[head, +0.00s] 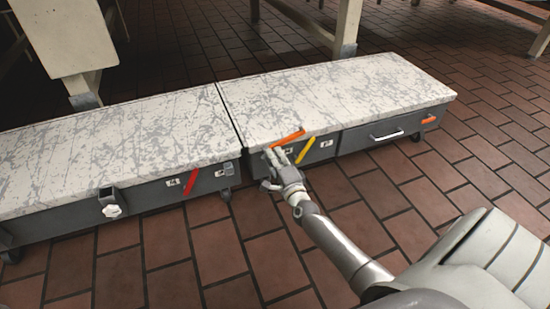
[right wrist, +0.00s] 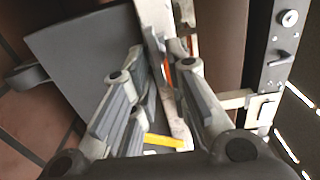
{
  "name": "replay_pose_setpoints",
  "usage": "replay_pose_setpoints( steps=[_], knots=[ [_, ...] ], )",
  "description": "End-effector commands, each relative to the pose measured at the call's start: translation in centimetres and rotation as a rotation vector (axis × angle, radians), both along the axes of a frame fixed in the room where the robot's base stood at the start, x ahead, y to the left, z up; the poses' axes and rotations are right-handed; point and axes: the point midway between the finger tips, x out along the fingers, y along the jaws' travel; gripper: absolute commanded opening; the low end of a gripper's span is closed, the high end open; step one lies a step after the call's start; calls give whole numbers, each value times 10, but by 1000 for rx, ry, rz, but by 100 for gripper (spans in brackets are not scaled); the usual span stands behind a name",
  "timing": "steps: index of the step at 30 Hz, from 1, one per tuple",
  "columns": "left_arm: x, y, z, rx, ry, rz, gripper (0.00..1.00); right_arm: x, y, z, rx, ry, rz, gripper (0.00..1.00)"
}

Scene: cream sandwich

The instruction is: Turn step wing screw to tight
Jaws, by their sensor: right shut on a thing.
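A white star-shaped knob (head: 112,211), which looks like a wing screw, sits on a dark bracket at the front of the left step unit (head: 120,150). My right gripper (head: 275,153) is well to its right, at the front left corner of the right step unit (head: 335,95). It is shut on an orange handle (head: 289,137), whose free end points up and right. A little orange shows between the fingertips in the right wrist view (right wrist: 169,72); the fingers hide most of the held part. My left gripper is out of view.
A yellow lever (head: 306,151) stands tilted just right of my right gripper. A red lever (head: 190,182) is on the left unit. A drawer with a white handle (head: 388,135) and an orange piece (head: 428,120) are farther right. Brick floor (head: 200,245) is clear in front.

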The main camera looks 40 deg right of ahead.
Motion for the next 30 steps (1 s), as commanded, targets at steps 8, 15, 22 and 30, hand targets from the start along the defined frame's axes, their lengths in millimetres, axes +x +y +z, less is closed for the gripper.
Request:
replay_pose_setpoints(
  steps=[8,15,22,30],
  knots=[
    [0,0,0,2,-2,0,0,0,-1,0,-1,0,-1,29],
    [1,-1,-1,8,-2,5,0,0,0,0,-2,0,0,29],
    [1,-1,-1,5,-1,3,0,-21,5,-2,-1,3,0,29],
    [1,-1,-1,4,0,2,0,-74,17,-2,-2,5,0,29]
  ],
)
